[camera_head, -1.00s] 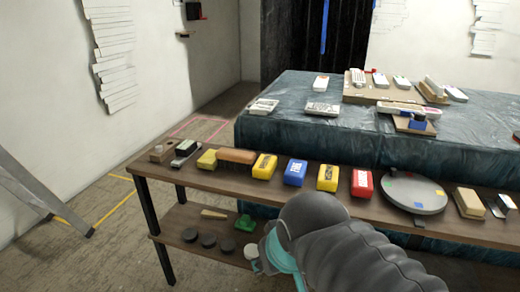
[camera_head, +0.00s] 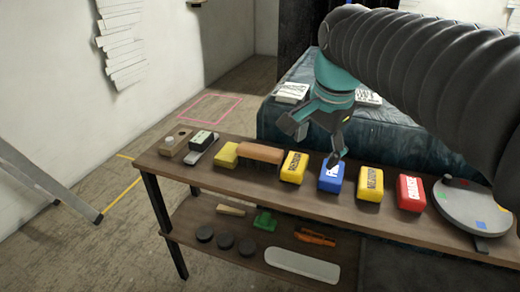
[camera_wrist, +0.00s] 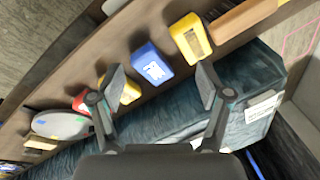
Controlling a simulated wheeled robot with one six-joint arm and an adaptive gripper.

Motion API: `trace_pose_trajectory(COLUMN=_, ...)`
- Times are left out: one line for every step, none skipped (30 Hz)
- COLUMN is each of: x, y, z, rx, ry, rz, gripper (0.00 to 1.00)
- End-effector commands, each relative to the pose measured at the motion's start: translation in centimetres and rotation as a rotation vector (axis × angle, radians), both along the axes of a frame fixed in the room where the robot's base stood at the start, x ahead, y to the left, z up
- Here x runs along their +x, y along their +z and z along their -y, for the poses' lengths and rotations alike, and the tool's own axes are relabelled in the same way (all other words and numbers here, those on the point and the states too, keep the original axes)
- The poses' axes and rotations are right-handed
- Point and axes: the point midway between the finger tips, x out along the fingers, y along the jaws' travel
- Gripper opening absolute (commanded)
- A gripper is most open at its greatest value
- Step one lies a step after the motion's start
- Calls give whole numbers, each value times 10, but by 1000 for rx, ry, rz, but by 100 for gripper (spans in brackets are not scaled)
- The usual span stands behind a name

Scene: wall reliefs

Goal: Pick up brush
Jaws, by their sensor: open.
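I cannot surely pick out a brush. A short pale wooden piece (camera_head: 231,209) on the lower shelf could be one, but it is too small to tell. My gripper (camera_head: 315,145) is open and empty above the upper shelf, near the blue block (camera_head: 331,176). In the wrist view my gripper (camera_wrist: 158,80) has its fingers spread, with the blue block (camera_wrist: 152,66) and a yellow block (camera_wrist: 190,38) beyond them. The wooden piece is below and left of my gripper, apart from it.
The wooden shelf unit (camera_head: 150,165) carries several coloured blocks and a round grey turntable (camera_head: 467,204) on top. Its lower shelf holds dark discs (camera_head: 224,241), a green piece (camera_head: 265,221), an orange tool (camera_head: 315,237) and a pale board (camera_head: 302,266). A covered table (camera_head: 283,120) stands behind.

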Motion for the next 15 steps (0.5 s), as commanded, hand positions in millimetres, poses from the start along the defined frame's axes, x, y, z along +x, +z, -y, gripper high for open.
trace_pose_trajectory(x=18, y=5, z=-9, rx=19, ry=-74, rz=-28, gripper=77)
trace_pose_trajectory(x=27, y=9, z=-14, rx=32, ry=-128, rz=-44, gripper=77)
trace_pose_trajectory(x=38, y=13, z=-21, rx=47, ry=-199, rz=-64, gripper=77)
trace_pose_trajectory(x=47, y=16, z=-27, rx=56, ry=-251, rz=-82, gripper=77)
trace_pose_trajectory(x=55, y=18, z=-32, rx=65, ry=-305, rz=-98, gripper=77)
trace_pose_trajectory(x=66, y=21, z=-40, rx=75, ry=-376, rz=-117, gripper=77)
trace_pose_trajectory(x=74, y=22, z=-46, rx=82, ry=-430, rz=-132, gripper=77)
trace_pose_trajectory(x=82, y=24, z=-52, rx=88, ry=-484, rz=-146, gripper=77)
trace_pose_trajectory(x=92, y=24, z=-60, rx=93, ry=-554, rz=-164, gripper=77)
trace_pose_trajectory(x=99, y=25, z=-66, rx=96, ry=-605, rz=-177, gripper=77)
trace_pose_trajectory(x=106, y=25, z=-71, rx=99, ry=-654, rz=-188, gripper=77)
trace_pose_trajectory(x=114, y=25, z=-78, rx=102, ry=-716, rz=-201, gripper=77)
trace_pose_trajectory(x=119, y=25, z=-84, rx=103, ry=-760, rz=-211, gripper=77)
trace_pose_trajectory(x=124, y=25, z=-88, rx=103, ry=-800, rz=-219, gripper=77)
trace_pose_trajectory(x=130, y=24, z=-94, rx=103, ry=-849, rz=-229, gripper=77)
